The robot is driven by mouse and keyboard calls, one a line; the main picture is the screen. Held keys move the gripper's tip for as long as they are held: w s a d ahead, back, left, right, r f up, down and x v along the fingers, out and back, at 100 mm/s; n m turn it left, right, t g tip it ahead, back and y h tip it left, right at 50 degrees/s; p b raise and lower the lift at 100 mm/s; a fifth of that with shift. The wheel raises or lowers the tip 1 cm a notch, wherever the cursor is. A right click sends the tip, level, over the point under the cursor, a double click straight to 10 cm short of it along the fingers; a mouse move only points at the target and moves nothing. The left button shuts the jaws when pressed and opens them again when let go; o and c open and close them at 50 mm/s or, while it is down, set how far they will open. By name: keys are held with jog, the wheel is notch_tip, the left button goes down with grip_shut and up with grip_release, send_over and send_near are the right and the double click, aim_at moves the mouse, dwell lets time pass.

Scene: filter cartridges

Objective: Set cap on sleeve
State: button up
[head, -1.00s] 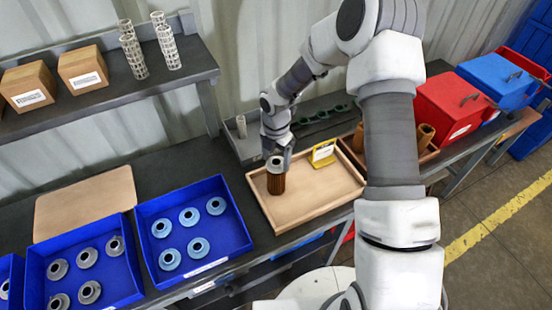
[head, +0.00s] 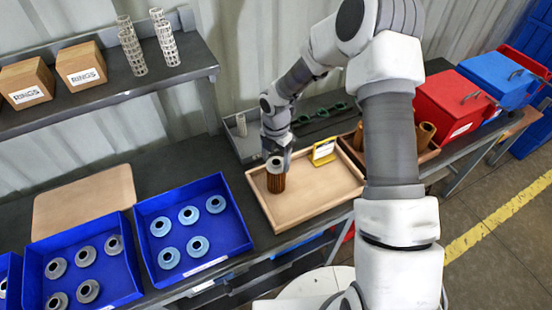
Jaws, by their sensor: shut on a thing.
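A brown pleated sleeve (head: 276,184) stands upright in the light wooden tray (head: 325,203), towards its left side. A pale cap with a dark central hole (head: 275,163) is at the sleeve's top end. My gripper (head: 276,156) reaches down from behind and is shut on the cap. The fingertips are small and partly hidden, and I cannot tell whether the cap is fully seated or just above the sleeve. More caps lie in blue bins: light blue ones (head: 188,215) in the nearer bin (head: 236,242) and grey ones (head: 86,256) in the bin to its left (head: 128,290).
A yellow-framed card (head: 323,152) stands at the tray's back. Brown sleeves (head: 425,134) lie in a wooden box to the right. A grey tray behind holds green parts (head: 322,112). A shelf at upper left carries boxes (head: 82,65) and white mesh tubes (head: 131,52). The tray's right part is clear.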

jog(key=shift+f, duration=0.1)
jog(key=o, duration=1.2)
jog(key=shift+c, duration=0.2)
notch_tip(320, 180, up, 18)
jog(key=shift+f+b, duration=0.25)
jog(key=shift+b, duration=0.1)
